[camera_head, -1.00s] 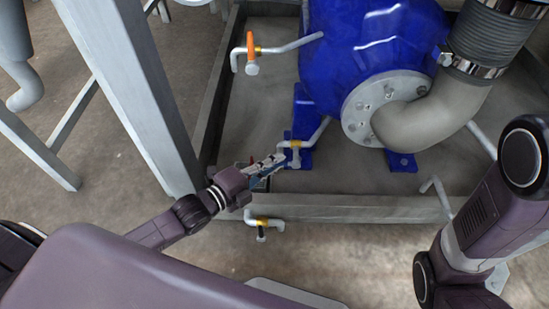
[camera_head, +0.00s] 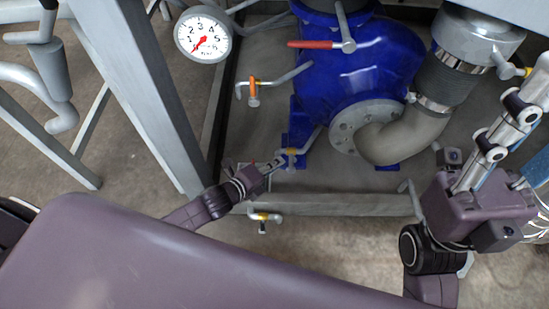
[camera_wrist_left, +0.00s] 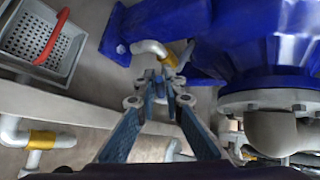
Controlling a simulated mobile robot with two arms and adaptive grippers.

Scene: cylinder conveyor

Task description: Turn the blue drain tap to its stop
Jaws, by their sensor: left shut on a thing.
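The drain tap (camera_head: 291,151), with a brass collar (camera_wrist_left: 168,57), sits on a bent grey pipe low at the left foot of the blue pump. Its small blue handle (camera_wrist_left: 158,84) shows between the fingertips in the left wrist view. My left gripper (camera_head: 274,164) is shut on this handle; its fingertips also show in the left wrist view (camera_wrist_left: 158,99). The fingers hide part of the handle, and its turn angle is hard to read. My right gripper (camera_head: 522,140) is at the right of the head view, fingers apart, with no object visible between them; it is partly cut off.
The blue pump (camera_head: 365,62) and its flanged elbow (camera_head: 392,143) stand behind the tap. Other taps are an orange one (camera_head: 253,92), a black one (camera_head: 263,227) and a long red lever (camera_head: 312,44). A pressure gauge (camera_head: 203,35) hangs above. A perforated tray (camera_wrist_left: 45,45) lies left.

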